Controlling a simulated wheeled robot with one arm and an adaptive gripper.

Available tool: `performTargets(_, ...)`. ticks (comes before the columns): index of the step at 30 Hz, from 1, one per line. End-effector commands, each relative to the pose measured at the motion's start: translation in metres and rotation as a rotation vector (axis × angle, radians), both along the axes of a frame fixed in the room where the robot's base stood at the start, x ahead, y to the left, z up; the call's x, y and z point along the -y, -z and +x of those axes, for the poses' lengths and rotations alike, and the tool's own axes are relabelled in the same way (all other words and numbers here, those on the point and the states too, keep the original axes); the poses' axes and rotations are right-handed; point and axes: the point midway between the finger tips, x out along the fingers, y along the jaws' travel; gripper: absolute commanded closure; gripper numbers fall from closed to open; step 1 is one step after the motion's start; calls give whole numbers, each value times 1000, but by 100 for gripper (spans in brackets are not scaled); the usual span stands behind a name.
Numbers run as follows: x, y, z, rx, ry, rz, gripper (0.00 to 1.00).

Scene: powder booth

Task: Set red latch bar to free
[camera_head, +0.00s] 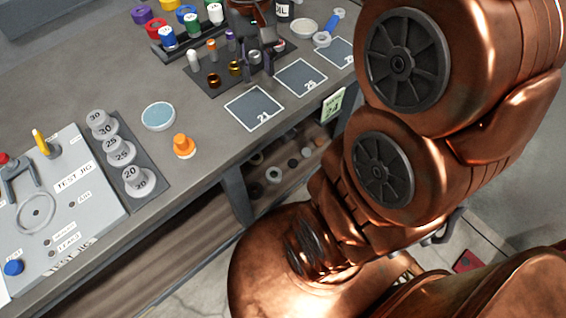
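No red latch bar can be clearly made out. The grey test jig (88,205) lies at the left, cut by the picture edge. A red knob (5,158) sits at its left edge above a grey forked part; I cannot tell whether it belongs to a latch bar. A yellow-handled lever (42,140) and a blue button (14,267) are also on the jig. My gripper (258,62) is at the top middle, over or beside a dark tray of small pegs, well away from the jig. Its fingers are dark and small, and their opening is unclear.
A dark rack of weights (150,180), a pale blue round dish (158,116) and an orange knob (184,146) stand between the jig and the numbered squares (253,108). Coloured rings and bottles crowd the back. My copper arm covers the right side.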

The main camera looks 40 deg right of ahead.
Motion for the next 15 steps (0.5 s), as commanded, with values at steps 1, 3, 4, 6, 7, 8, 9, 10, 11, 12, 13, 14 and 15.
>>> performTargets(1, -10, 6, -16, -7, -32, -1, 65)
performTargets(3, -22, 14, -34, -11, -70, -1, 65)
performTargets(4, -26, 19, -43, -18, -86, -1, 65)
performTargets(6, -36, 28, -63, -25, -121, -1, 65)
performTargets(7, -40, 33, -72, -31, -135, 0, 65)
performTargets(8, -44, 38, -81, -35, -149, 2, 65)
performTargets(9, -48, 43, -91, -35, -167, 1, 65)
performTargets(10, -50, 48, -100, -39, -180, 2, 65)
performTargets(11, -52, 53, -108, -44, -191, 2, 65)
performTargets(12, -55, 58, -118, -48, -205, 1, 65)
performTargets(13, -57, 62, -126, -53, -213, 2, 65)
performTargets(14, -58, 66, -133, -56, -222, 3, 65)
performTargets(15, -60, 71, -141, -57, -232, 3, 65)
